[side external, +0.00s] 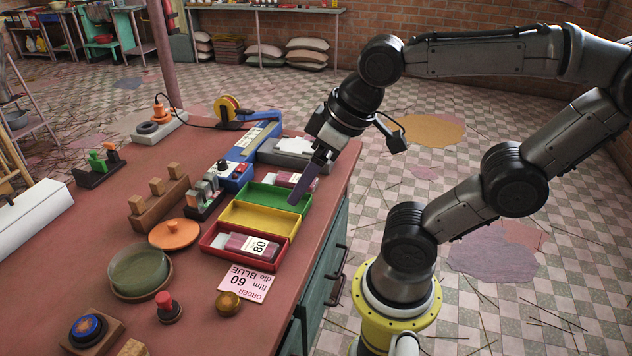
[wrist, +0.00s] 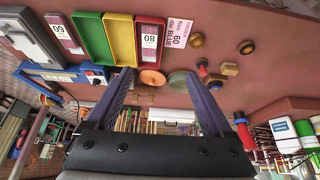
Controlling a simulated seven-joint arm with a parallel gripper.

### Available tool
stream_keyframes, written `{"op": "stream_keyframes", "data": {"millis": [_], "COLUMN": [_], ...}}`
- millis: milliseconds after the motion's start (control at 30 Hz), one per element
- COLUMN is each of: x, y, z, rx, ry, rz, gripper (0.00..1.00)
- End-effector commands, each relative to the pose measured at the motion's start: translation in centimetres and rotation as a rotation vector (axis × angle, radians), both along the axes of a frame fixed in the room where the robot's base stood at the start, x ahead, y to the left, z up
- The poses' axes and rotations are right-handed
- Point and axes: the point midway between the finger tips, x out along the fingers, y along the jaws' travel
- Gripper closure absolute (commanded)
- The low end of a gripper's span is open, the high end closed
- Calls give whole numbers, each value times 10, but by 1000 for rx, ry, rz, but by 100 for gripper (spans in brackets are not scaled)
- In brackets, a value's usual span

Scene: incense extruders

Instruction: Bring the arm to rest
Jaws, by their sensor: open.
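My gripper (side external: 303,188) hangs above the right side of the red-brown bench, near the small trays, with its purple fingers pointing down. In the wrist view its two fingers (wrist: 157,82) stand wide apart with nothing held between them. The jaws are open and empty. In the side view the fingers overlap and hide part of the green tray's (side external: 272,197) right end and the packet behind it. The arm reaches in from the right.
A yellow tray (side external: 262,215) and a red tray (side external: 214,239) holding a packet marked 80 (side external: 256,246) are near. A pink order card (side external: 247,283), orange lid (side external: 174,234), glass-like dish (side external: 139,270) and blue machine (side external: 235,174) stand around. Open floor lies right of the bench.

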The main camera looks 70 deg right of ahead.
Motion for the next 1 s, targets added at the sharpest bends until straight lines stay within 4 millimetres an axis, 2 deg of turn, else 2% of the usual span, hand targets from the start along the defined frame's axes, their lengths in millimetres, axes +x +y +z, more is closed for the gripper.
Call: {"op": "stream_keyframes", "data": {"millis": [67,200,1000], "x": [-10,-15,-15], "y": [-2,-4,-3], "z": [-8,-14,-13], "rx": [-2,-2,-2], "ry": [-13,-20,-19], "rz": [-10,-16,-15], "gripper": [15,15,15]}}
